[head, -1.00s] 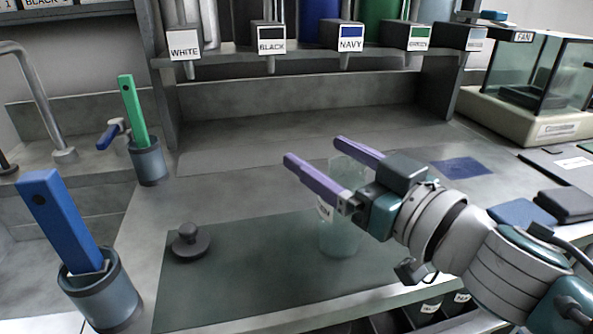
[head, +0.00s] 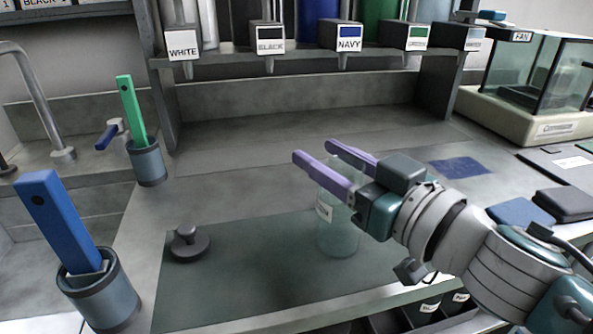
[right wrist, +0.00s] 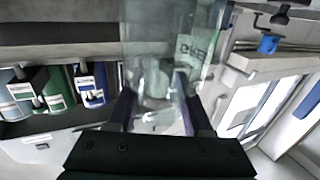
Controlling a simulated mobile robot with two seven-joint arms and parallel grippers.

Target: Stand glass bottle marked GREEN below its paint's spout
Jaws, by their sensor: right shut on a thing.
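My right gripper (head: 314,152) reaches in from the right with purple fingers shut on both sides of the bottle's upper part. In the right wrist view the bottle (right wrist: 160,60) is between the fingers; its lettering is turned and hard to read. The green paint's dispenser (head: 416,38), labelled GREEN, is on the back rack, right of NAVY, with its spout underneath. My left gripper is not in view.
The WHITE (head: 183,45), BLACK (head: 270,40) and NAVY (head: 347,38) dispensers line the rack. A dark round stopper (head: 188,243) lies on the mat's left. Cups with blue (head: 62,220) and green (head: 131,110) handles stand left. The bench below the spouts is clear.

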